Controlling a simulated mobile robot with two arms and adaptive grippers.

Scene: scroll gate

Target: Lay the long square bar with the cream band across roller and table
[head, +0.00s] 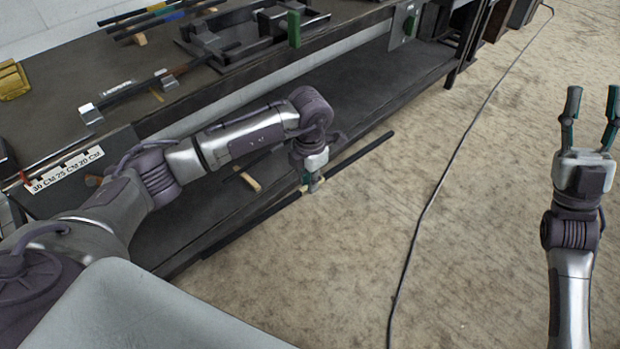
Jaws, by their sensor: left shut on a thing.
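My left gripper (313,184) is shut on a long dark square bar (362,153) near its middle. A cream band (303,189) shows on the bar beside the fingers. The bar slants from lower left to upper right, along the front of the workbench and partly over the floor; its exact height is unclear. The dark table top (60,100) is at the upper left. I cannot tell for sure which part is the roller. My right gripper (590,120) is open and empty at the right, fingers pointing up the picture.
Several other bars (150,22) lie at the back of the table. A dark frame with a green part (294,28) stands on it. A length label (67,170) and a yellow block (12,80) are at the left. A cable (440,175) crosses the otherwise clear floor.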

